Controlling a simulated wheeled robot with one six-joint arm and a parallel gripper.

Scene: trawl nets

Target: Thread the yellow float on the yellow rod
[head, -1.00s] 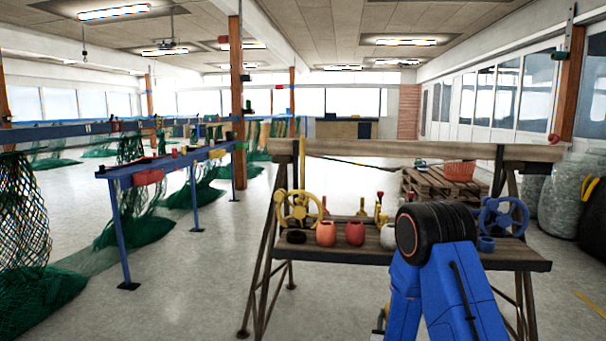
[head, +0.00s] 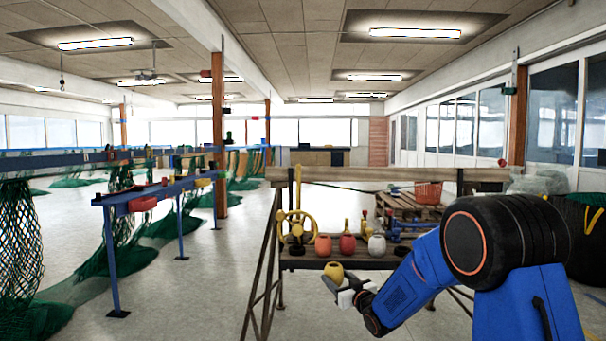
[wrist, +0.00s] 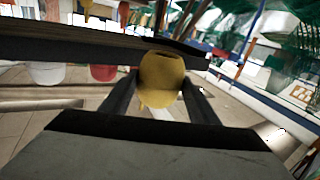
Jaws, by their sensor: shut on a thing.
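The yellow float (head: 334,271) is held in my gripper (head: 341,284), in front of and below the front edge of the bench. In the wrist view the float (wrist: 162,82) sits between the two dark fingers (wrist: 158,100), with its dark top opening showing. The yellow rod (head: 298,188) stands upright at the left of the bench, beside the yellow handwheel (head: 296,228). Its lower end is hard to make out behind the wheel. The float is apart from the rod, lower and to its right.
A dark ring (head: 297,250) lies at the left. A wooden beam (head: 400,174) runs above the back. Open floor lies to the left.

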